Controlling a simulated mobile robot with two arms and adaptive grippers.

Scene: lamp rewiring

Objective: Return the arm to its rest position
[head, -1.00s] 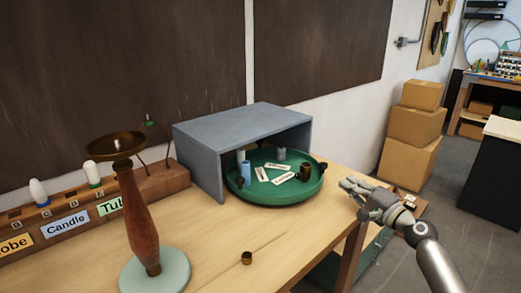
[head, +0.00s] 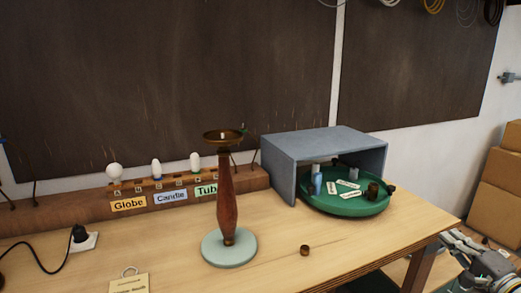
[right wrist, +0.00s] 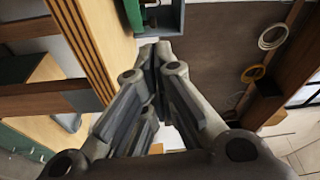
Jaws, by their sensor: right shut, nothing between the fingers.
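My right gripper (head: 452,240) shows at the lower right of the head view, beside the right end of the workbench (head: 350,245). Its fingers (right wrist: 157,52) are together in the right wrist view, with nothing between them. The lower part of my right arm is cut off by the picture's edge. My left gripper is not in view.
A wooden lamp (head: 227,200) stands upright on the bench, with a small brown cap (head: 305,250) lying nearby. A grey open-fronted box (head: 278,178) covers part of a green round tray (head: 345,207). Cardboard boxes (head: 495,200) are stacked at right.

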